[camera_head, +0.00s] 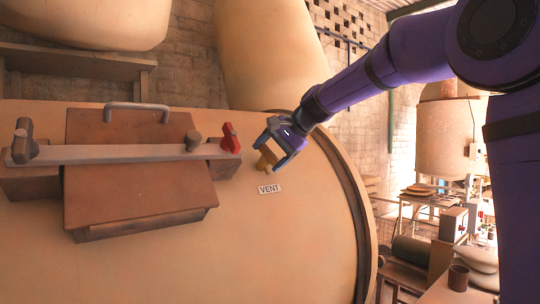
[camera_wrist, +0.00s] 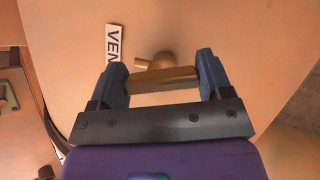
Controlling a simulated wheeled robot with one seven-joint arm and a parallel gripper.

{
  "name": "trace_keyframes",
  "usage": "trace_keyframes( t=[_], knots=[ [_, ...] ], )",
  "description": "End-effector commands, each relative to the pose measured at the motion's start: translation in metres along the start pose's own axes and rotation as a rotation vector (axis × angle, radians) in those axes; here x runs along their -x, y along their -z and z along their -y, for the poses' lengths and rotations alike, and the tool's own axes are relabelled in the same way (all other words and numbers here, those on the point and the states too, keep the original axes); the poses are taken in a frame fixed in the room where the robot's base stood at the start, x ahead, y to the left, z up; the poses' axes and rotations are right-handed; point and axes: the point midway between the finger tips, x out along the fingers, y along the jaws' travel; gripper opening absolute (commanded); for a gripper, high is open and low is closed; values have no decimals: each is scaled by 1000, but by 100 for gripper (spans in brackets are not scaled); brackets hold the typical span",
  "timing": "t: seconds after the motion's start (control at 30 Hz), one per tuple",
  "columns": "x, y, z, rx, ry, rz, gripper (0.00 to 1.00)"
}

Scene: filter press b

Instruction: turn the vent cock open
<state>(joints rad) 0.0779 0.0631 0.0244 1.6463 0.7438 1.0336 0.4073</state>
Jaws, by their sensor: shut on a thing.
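The vent cock (camera_head: 266,166) is a small brass fitting on the cream vessel wall, just above a white VENT label (camera_head: 269,188). My gripper (camera_head: 276,143) comes in from the upper right and is at the cock. In the wrist view the two dark fingers of my gripper (camera_wrist: 163,80) are shut on the ends of the cock's brass handle (camera_wrist: 165,78). The round brass body of the cock (camera_wrist: 155,62) shows just beyond the handle. The label (camera_wrist: 113,42) is partly cut off behind the left finger. The fingers hide the handle's ends.
Left of the cock is a brown hatch (camera_head: 130,180) with a grey crossbar (camera_head: 110,154), a handle (camera_head: 136,107) and a red lever (camera_head: 230,138) close to my gripper. The vessel's rim (camera_head: 345,180) curves on the right. Benches and machinery (camera_head: 430,240) stand beyond.

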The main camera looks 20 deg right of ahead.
Motion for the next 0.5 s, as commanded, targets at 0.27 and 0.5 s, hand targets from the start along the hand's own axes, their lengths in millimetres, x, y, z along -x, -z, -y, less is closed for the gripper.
trace_keyframes(
  t=[0.27, 0.5],
  knots=[
    [1, 0, 0, -88, 41, -1, 49],
    [1, 0, 0, -109, 51, -2, 49]
  ],
)
